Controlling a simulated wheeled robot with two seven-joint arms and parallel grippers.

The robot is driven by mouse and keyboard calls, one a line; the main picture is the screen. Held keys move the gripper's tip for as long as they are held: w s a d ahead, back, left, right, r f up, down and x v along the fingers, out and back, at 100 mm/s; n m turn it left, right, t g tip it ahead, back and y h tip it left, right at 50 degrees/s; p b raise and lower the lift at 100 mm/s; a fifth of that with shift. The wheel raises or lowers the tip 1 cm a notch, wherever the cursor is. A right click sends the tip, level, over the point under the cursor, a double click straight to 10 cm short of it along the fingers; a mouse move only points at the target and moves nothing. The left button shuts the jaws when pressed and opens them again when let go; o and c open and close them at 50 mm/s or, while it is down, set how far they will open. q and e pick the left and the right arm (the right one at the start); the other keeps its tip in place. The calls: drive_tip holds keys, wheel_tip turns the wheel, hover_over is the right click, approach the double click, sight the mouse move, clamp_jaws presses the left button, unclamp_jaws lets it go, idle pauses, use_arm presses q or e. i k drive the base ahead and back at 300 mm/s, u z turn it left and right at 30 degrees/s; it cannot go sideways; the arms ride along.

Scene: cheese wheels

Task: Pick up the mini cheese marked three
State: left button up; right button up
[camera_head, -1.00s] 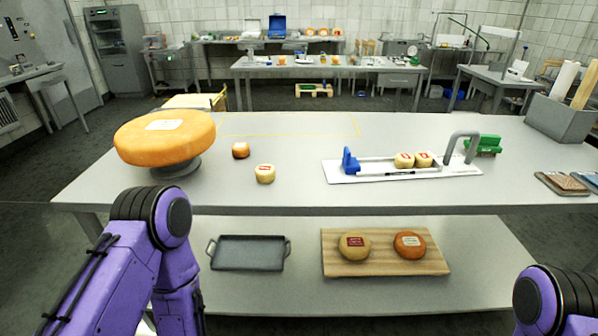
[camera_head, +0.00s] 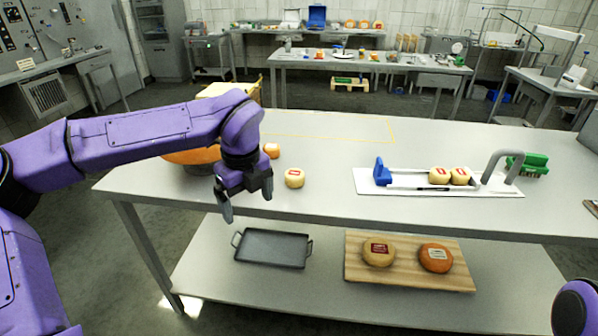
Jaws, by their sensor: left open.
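Several mini cheeses stand on the upper table; I cannot read a number on any of them. A pale mini cheese with a red label (camera_head: 294,178) is near the front edge, just right of my left gripper. A small orange cheese (camera_head: 271,151) is behind it, beside my left arm. Two more pale mini cheeses, one on the left (camera_head: 439,175) and one on the right (camera_head: 460,176), stand on a white slicing board (camera_head: 400,188). My left gripper (camera_head: 246,202) is open and empty, fingers pointing down at the table's front edge. My right gripper is out of view.
A big orange cheese wheel (camera_head: 190,157) is mostly hidden behind my left arm. The lower shelf holds a grey tray (camera_head: 272,248) and a wooden board (camera_head: 400,277) with two larger cheeses. The tabletop between the pale cheese and the slicing board is clear.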

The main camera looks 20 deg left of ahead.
sight(294, 178)
drive_tip(key=i, duration=0.85)
